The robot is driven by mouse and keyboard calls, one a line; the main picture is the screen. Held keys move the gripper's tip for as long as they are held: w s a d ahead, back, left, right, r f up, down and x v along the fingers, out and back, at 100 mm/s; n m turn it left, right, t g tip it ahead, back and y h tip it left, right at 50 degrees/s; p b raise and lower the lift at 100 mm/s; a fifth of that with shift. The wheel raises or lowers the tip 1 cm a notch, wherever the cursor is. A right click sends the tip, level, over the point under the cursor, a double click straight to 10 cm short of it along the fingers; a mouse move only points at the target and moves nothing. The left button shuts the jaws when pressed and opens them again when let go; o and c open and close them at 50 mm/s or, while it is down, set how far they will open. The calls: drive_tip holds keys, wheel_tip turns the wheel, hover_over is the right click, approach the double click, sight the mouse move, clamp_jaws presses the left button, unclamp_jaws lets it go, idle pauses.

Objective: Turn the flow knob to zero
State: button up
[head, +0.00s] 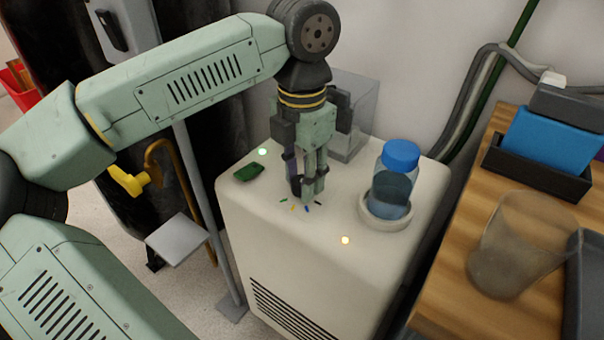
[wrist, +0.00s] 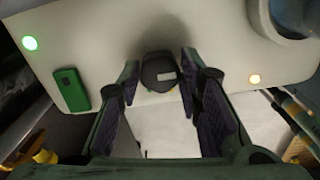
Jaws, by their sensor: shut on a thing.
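The flow knob (wrist: 158,72) is dark and round, with a short white bar on it, which lies nearly level and right of its middle in the wrist view. It stands on top of the cream cabinet (head: 240,205). My gripper (head: 304,190) points down over the cabinet top and is shut on the knob. In the wrist view my gripper (wrist: 160,78) has one finger on each side of the knob. I cannot read which is zero.
A blue-capped bottle (head: 392,185) stands in a round holder right of my gripper. A dark green block (head: 249,172) lies to the left. Green (head: 263,152) and amber (head: 345,240) lights glow. A clear box (head: 352,105) is behind; a wooden table (head: 455,240) stands right.

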drive_tip(key=o, duration=1.2)
drive_tip(key=shift+c, duration=0.2)
wheel_tip(320, 180, up, 12)
drive_tip(key=shift+d, duration=0.1)
